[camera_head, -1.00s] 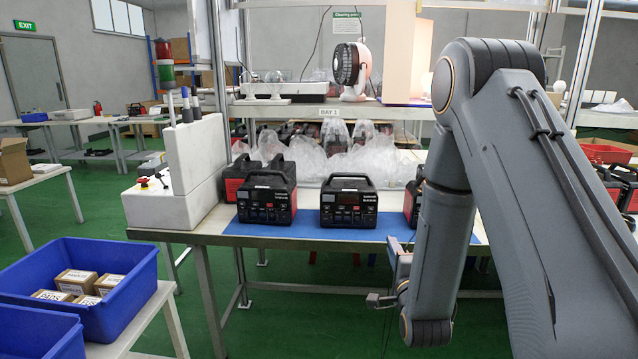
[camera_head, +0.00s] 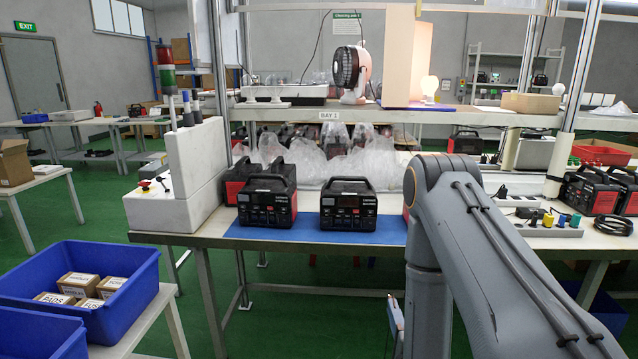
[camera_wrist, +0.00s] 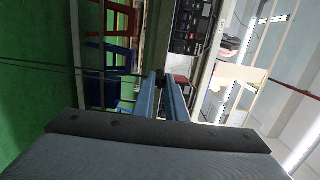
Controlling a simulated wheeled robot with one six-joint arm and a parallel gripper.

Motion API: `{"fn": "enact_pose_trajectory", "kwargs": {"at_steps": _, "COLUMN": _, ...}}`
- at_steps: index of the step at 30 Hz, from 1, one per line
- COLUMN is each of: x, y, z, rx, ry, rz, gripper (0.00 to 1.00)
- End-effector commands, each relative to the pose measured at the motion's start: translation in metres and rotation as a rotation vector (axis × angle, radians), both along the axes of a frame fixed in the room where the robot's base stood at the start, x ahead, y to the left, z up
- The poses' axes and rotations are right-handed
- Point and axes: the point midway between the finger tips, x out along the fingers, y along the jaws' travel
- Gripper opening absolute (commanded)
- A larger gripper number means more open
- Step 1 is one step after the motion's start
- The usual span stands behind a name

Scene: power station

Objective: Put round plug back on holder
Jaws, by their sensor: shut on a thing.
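My gripper (camera_wrist: 160,84) shows in the wrist view as two long blue-grey fingers, nearly closed together. A small dark thing sits between their tips; I take it to be the round plug (camera_wrist: 160,76), though its shape is too small and dark to tell. In the head view my arm hides the gripper and what it holds. A pale strip (camera_head: 552,232) with several coloured round plugs or sockets stands on the bench at the right, beyond my arm. I cannot tell for sure whether it is the holder.
Two black power units (camera_head: 348,204) stand on a blue mat (camera_head: 310,233) on the bench. A white box with a red button (camera_head: 148,205) is at the bench's left end. Blue bins (camera_head: 120,258) with cartons are at the lower left. A shelf (camera_head: 300,104) runs above the bench.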

Motion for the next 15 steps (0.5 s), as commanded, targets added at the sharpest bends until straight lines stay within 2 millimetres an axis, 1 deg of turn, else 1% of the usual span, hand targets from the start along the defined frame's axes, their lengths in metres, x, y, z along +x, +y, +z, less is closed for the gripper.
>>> {"fn": "enact_pose_trajectory", "kwargs": {"at_steps": 2, "x": -0.005, "y": 0.000, "z": -0.006, "rx": 0.000, "ry": 0.000, "rz": 0.000, "gripper": 0.00}}
{"fn": "enact_pose_trajectory", "kwargs": {"at_steps": 5, "x": -0.007, "y": 0.000, "z": -0.006, "rx": 0.000, "ry": 0.000, "rz": 0.000, "gripper": 0.00}}
{"fn": "enact_pose_trajectory", "kwargs": {"at_steps": 15, "x": -0.007, "y": 0.000, "z": 0.019, "rx": 0.000, "ry": -0.003, "rz": 0.000, "gripper": 0.00}}
